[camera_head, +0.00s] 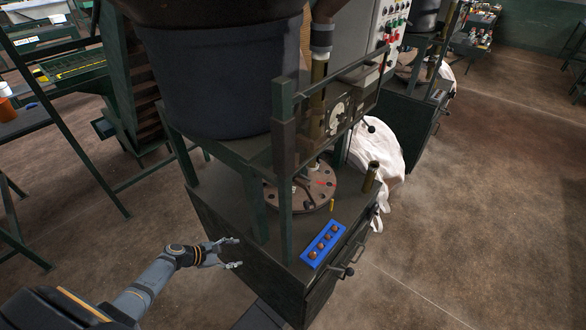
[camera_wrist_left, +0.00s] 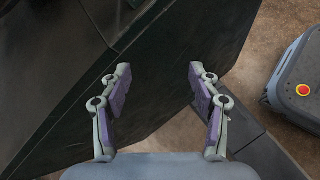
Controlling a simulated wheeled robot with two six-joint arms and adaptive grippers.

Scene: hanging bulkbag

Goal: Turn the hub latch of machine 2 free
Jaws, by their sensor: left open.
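The machine in front of me has a dark green cabinet (camera_head: 232,232) with a large dark drum on top. A round brown hub plate (camera_head: 318,186) with bolts lies on its deck, behind the upright frame posts. A short brass-coloured piece (camera_head: 332,205) stands by the plate's front edge; I cannot tell whether it is the latch. My left gripper (camera_head: 238,252) is open and empty in front of the cabinet's left side, below the deck and apart from the hub. My right gripper is not in view.
A blue tray (camera_head: 322,244) with several round brown pieces lies on the deck's front corner. A brass cylinder (camera_head: 371,177) stands at its right. Handles (camera_head: 341,271) stick out from the cabinet front. White bags (camera_head: 377,150) lie behind. The floor at right is clear.

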